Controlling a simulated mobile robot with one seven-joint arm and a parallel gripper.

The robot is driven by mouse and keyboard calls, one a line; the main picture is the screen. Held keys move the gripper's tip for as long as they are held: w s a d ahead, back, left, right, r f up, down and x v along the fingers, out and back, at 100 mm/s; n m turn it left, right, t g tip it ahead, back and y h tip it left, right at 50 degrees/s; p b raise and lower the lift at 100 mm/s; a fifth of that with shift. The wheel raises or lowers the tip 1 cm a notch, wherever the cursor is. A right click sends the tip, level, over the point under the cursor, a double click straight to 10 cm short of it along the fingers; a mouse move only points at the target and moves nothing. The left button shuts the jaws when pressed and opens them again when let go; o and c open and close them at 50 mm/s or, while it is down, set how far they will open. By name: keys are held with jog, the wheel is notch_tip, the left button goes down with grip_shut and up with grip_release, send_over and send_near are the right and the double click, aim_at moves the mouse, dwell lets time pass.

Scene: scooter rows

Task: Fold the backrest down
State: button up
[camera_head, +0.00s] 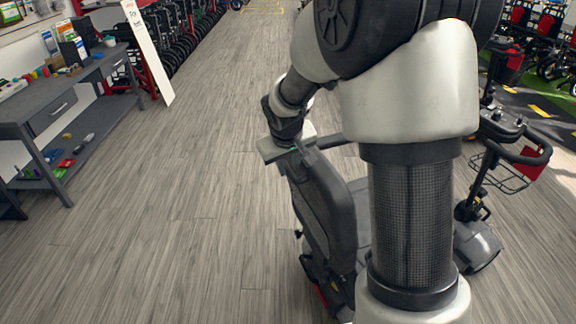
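The backrest (327,205) is a dark grey padded panel on a mobility scooter, in the lower middle of the head view. It stands roughly upright, its top edge toward the upper left. A part of the seat (360,190) shows to its right. My gripper (290,148) is at the top edge of the backrest and seems to touch or overlap it. Its fingertips are not clear, so I cannot tell whether it is open or shut. My arm hides much of the scooter's middle. The scooter's tiller and handlebar (525,150) show at the right.
A grey workbench (75,85) with tools and small items stands at the left. A leaning white board (148,50) and a row of wheels (180,40) are behind it. More scooters or bikes (550,50) stand at the upper right. The wooden floor (180,200) left of the scooter is clear.

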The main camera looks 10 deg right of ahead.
jog(key=shift+c, duration=0.5)
grip_shut()
jog(key=shift+r, duration=0.1)
